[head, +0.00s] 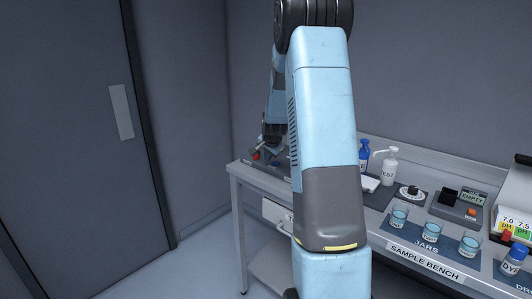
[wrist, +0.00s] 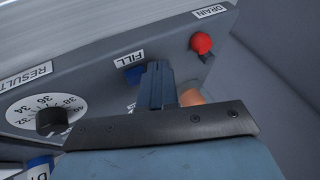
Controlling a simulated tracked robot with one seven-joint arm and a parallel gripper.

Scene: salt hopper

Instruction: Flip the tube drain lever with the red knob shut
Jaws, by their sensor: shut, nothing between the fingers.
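The red knob (wrist: 201,43) of the drain lever shows in the wrist view, near the DRAIN label (wrist: 210,11) at the upper right of the grey panel (wrist: 100,75). A small red spot, likely this knob, shows in the head view (head: 256,156) at the bench's left end. My gripper (wrist: 156,68) is shut and empty, left of and below the red knob in the wrist view, with a visible gap between them. The lever's shaft and exact angle are hard to tell. In the head view my arm hides much of that end.
A blue knob (wrist: 134,75) by the FILL label (wrist: 129,59) is close beside my fingers. A black-knobbed dial (wrist: 51,121) sits further left. An orange rounded thing (wrist: 191,97) is partly hidden behind my fingers. Bottles (head: 389,167) and jars (head: 431,232) stand along the bench.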

